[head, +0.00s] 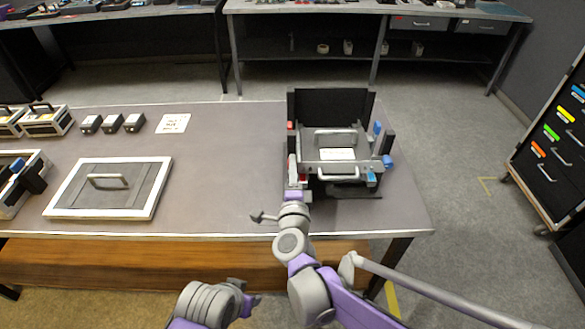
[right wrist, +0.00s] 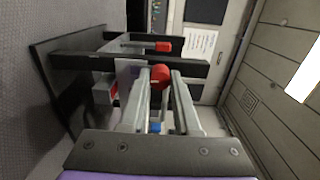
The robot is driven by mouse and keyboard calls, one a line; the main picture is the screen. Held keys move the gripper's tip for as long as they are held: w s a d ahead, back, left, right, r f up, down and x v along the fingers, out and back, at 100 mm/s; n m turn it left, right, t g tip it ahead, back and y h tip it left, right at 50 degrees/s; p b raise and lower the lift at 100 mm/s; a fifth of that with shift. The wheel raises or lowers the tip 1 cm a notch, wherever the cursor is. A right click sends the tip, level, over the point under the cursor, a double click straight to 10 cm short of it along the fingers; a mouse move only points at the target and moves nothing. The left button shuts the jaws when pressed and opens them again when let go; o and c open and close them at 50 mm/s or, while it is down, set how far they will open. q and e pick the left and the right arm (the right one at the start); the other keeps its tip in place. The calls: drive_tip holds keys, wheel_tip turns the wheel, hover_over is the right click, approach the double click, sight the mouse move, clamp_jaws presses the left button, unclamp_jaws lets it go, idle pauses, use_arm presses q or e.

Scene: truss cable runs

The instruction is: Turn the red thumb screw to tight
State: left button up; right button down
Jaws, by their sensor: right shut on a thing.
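A round red knob, the thumb screw (right wrist: 161,73), sits between the fingertips of my right gripper (right wrist: 160,88) in the right wrist view. The gripper is shut on it. In the head view my right gripper (head: 293,172) reaches the front left corner of a black-framed fixture (head: 331,104); the held knob is too small to make out there. Any mark of how tight the screw is cannot be read. My left gripper (head: 249,303) is low in the head view, away from the table; its fingers cannot be made out.
A grey handled tray (head: 338,170) with a white label sits in the fixture. Other red parts (right wrist: 164,46) and blue parts (head: 388,161) are on the fixture. A framed panel (head: 150,190) lies at left on the table. The table's middle (head: 225,170) is clear.

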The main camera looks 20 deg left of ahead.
drive_tip(key=c, duration=0.6)
unclamp_jaws()
drive_tip(key=v, duration=1.1)
drive_tip(key=shift+w, duration=0.1)
